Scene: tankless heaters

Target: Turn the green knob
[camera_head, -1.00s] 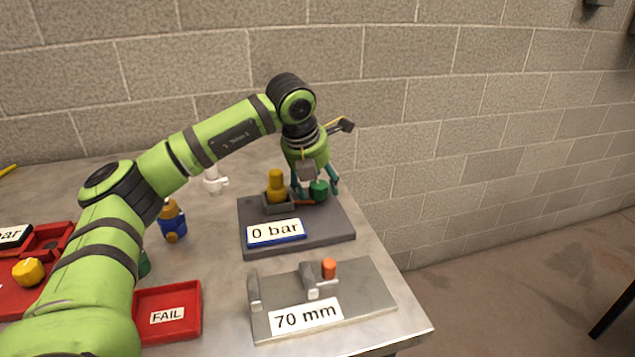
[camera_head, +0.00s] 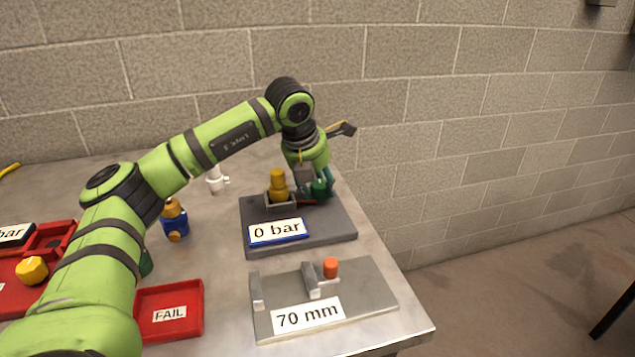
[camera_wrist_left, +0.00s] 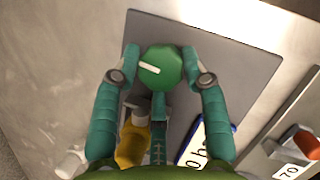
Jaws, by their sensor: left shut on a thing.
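The green knob (camera_wrist_left: 161,68) with a white mark on its top sits on the grey test base (camera_head: 335,226). It also shows in the head view (camera_head: 319,187), partly covered by my fingers. My left gripper (camera_wrist_left: 161,62) points down over it, with one finger on each side, shut on the knob. In the wrist view the white mark lies nearly level, tilted slightly. A sign reading "0 bar" (camera_head: 277,232) stands at the front of the base. My right gripper is not in view.
A yellow fitting (camera_head: 278,184) stands in a holder left of the knob. In front lies a plate with a "70 mm" sign (camera_head: 307,315) and an orange knob (camera_head: 330,267). A red FAIL tray (camera_head: 190,322) and a blue-and-yellow part (camera_head: 174,222) are left.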

